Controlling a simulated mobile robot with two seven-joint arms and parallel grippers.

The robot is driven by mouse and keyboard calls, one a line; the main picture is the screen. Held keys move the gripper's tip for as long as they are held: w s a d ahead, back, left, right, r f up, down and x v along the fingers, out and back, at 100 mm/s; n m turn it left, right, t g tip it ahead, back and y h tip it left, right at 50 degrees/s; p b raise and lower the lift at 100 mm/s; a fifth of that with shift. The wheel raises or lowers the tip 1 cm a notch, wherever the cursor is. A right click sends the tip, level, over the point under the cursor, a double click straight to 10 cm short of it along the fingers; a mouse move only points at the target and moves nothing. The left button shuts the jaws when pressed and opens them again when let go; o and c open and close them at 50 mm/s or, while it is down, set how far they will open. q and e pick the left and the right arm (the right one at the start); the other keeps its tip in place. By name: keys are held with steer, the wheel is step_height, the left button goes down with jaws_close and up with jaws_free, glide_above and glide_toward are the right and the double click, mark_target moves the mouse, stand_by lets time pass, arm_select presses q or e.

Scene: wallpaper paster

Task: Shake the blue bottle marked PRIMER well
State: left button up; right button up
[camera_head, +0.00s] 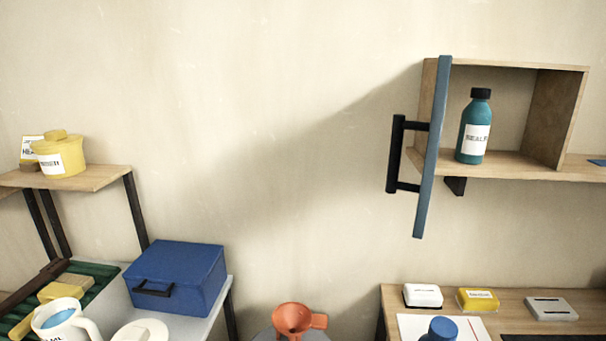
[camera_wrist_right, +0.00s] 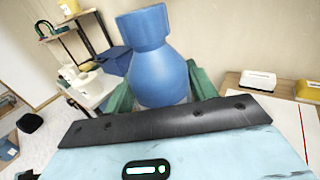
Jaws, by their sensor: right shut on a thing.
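A blue bottle (camera_wrist_right: 158,72) with a blue cap fills the upper middle of the right wrist view. My right gripper (camera_wrist_right: 162,92) is shut on it, with a green finger on each side of its body. No label shows on the side I see, and its lower part is hidden behind the gripper. A blue cap (camera_head: 441,328), seemingly this bottle's, shows at the bottom edge of the head view, in front of the right-hand table. My left gripper is in neither view.
A teal bottle (camera_head: 476,128), its label seeming to read SEALER, stands in the open wall cabinet (camera_head: 555,120). A blue box (camera_head: 178,278) and white mug (camera_head: 66,320) are at left. An orange funnel (camera_head: 293,318) is low centre. Small boxes line the right table (camera_head: 392,297).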

mark_target(446, 328)
step_height(446, 328, up, 9)
steer(key=shift+w+a, duration=0.1)
step_height(446, 328, down, 10)
steer(key=shift+r, duration=0.25)
